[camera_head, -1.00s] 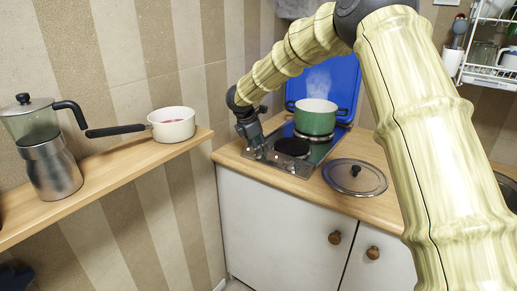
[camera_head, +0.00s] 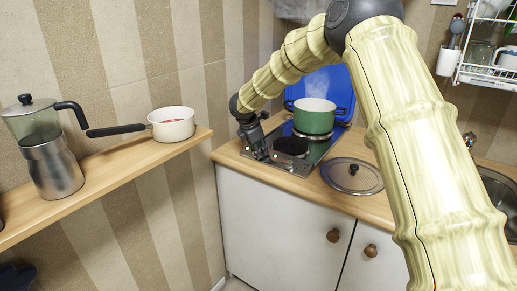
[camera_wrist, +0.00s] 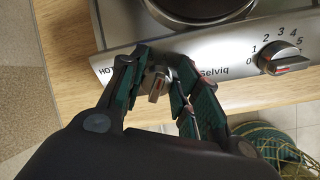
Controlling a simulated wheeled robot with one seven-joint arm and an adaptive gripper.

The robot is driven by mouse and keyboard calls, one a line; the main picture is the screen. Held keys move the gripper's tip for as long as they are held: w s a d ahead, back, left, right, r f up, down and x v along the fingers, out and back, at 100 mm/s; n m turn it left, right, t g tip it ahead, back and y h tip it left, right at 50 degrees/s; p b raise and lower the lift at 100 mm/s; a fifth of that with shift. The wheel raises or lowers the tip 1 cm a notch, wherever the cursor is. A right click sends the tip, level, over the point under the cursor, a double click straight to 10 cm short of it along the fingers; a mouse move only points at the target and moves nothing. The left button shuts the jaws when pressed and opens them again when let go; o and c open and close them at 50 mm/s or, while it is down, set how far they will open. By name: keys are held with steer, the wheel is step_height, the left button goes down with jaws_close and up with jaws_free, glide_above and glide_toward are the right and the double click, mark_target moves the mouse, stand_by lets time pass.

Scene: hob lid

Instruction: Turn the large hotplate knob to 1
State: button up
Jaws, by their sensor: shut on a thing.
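The hob (camera_head: 272,158) is a steel panel set in the counter, with its blue lid (camera_head: 343,84) raised. In the wrist view, a grey knob (camera_wrist: 157,86) on its front strip sits between the fingertips of my gripper (camera_wrist: 158,82), which is shut on it. The fingers hide its number scale, so its setting is unclear. A second knob (camera_wrist: 283,58) to the right has a scale from 0 to 5 and a red mark; my gripper is apart from it. In the head view my gripper (camera_head: 262,150) is at the hob's left front; I cannot tell which knob is the large hotplate's.
A steaming green pot (camera_head: 314,118) stands on the rear hotplate. The near hotplate (camera_head: 292,146) is empty. A round pan lid (camera_head: 352,177) lies on the counter right of the hob. A white saucepan (camera_head: 173,124) and coffee pot (camera_head: 52,166) stand on the left shelf.

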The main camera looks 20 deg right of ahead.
steer(key=shift+n, duration=0.3)
steer(key=n+p, duration=0.2)
steer(key=n, duration=0.1)
steer(key=shift+w+r+p, duration=0.2)
steer(key=shift+w+p, duration=0.05)
steer(key=shift+p, duration=0.05)
steer(key=n+p, duration=0.1)
steer(key=n, duration=0.1)
steer(key=n+p, duration=0.2)
steer(key=n, duration=0.1)
steer(key=shift+w+a+n, duration=0.25)
steer(key=shift+w+n, duration=0.05)
steer(key=n, duration=0.1)
steer(key=n+p, duration=0.2)
steer(key=shift+a+n+h, duration=0.25)
steer(key=shift+n+h, duration=0.05)
steer(key=shift+h, duration=0.1)
steer(key=n+p, duration=0.2)
steer(key=n, duration=0.2)
steer(key=shift+w+a+f+n+g+p, duration=0.15)
steer(key=shift+a+f+n+g+p, duration=0.15)
steer(key=shift+p, duration=0.1)
steer(key=o, duration=0.9)
steer(key=shift+d, duration=0.1)
